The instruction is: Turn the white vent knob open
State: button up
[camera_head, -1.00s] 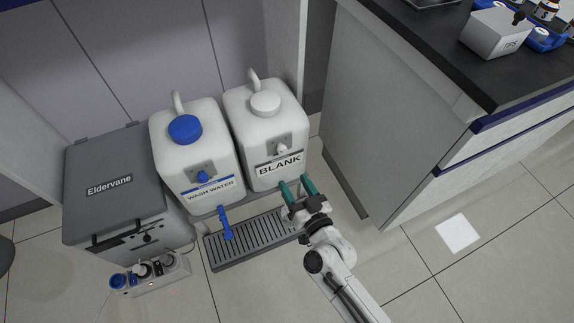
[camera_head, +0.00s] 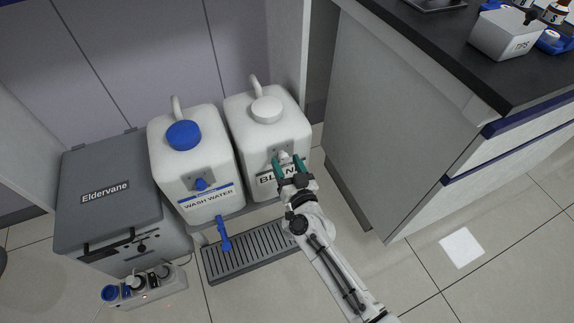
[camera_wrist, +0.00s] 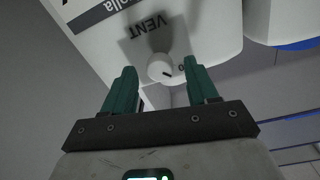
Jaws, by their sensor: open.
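The white vent knob (camera_head: 283,155) is on the front of the white jug (camera_head: 262,140) labelled BLANK, under its white cap. In the wrist view the round knob (camera_wrist: 160,67) sits on a grey plate marked VENT. A short dark line on the knob points to the lower right, and a small round mark is printed to its right. My gripper (camera_head: 288,161) is open in front of the jug and partly covers the label. In the wrist view its green fingers (camera_wrist: 160,78) appear on either side of the knob, with gaps on both sides.
The WASH WATER jug (camera_head: 192,155) with a blue cap, knob and tap stands just left. A slotted drip tray (camera_head: 246,252) lies in front. A grey Eldervane box (camera_head: 107,200) is further left.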

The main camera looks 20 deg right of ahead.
jog(key=shift+w, duration=0.15)
jog(key=shift+c, duration=0.2)
jog(key=c, duration=1)
